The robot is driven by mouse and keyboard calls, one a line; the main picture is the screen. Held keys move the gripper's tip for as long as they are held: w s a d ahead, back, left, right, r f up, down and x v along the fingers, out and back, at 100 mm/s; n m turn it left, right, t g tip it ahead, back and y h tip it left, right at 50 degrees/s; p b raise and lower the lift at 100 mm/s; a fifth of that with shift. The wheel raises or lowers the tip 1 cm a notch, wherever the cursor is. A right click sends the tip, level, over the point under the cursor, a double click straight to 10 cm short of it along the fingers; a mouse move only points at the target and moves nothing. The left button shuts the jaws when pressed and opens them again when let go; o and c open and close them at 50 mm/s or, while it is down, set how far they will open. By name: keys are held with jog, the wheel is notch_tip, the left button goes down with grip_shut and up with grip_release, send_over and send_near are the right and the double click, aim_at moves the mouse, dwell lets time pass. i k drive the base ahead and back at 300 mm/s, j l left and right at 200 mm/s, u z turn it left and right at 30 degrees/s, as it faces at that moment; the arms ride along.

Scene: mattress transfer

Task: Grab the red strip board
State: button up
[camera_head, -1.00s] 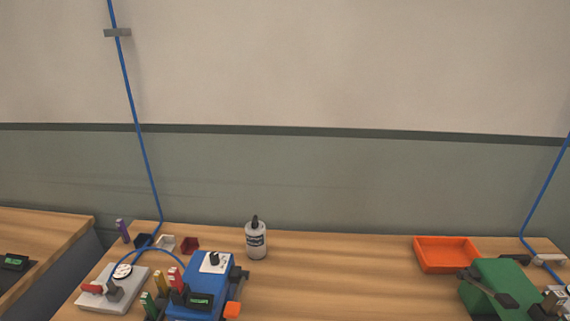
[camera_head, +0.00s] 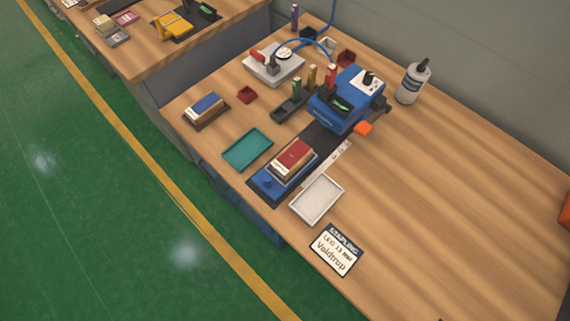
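A board with a red top and a white band (camera_head: 292,157) lies on a blue fixture (camera_head: 266,187) near the front edge of the wooden table, in the head view. It looks like the red strip board. The fixture stands just in front of a blue machine (camera_head: 345,98). A similar board with a blue top and a white band (camera_head: 205,107) lies on a dark base farther left. My gripper is not in view.
A teal tray (camera_head: 247,149) lies left of the red board and a white tray (camera_head: 317,199) lies to its right. The green floor (camera_head: 110,220) in front is clear.

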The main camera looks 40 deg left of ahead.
aim_at(290, 162)
jog(key=j, duration=0.5)
jog(key=k+j, duration=0.15)
jog(key=j, duration=0.35)
jog(key=j+z, duration=0.1)
jog(key=j, duration=0.4)
jog(key=k+j, duration=0.15)
jog(key=j, duration=0.3)
jog(key=k+j, duration=0.1)
jog(key=j, duration=0.4)
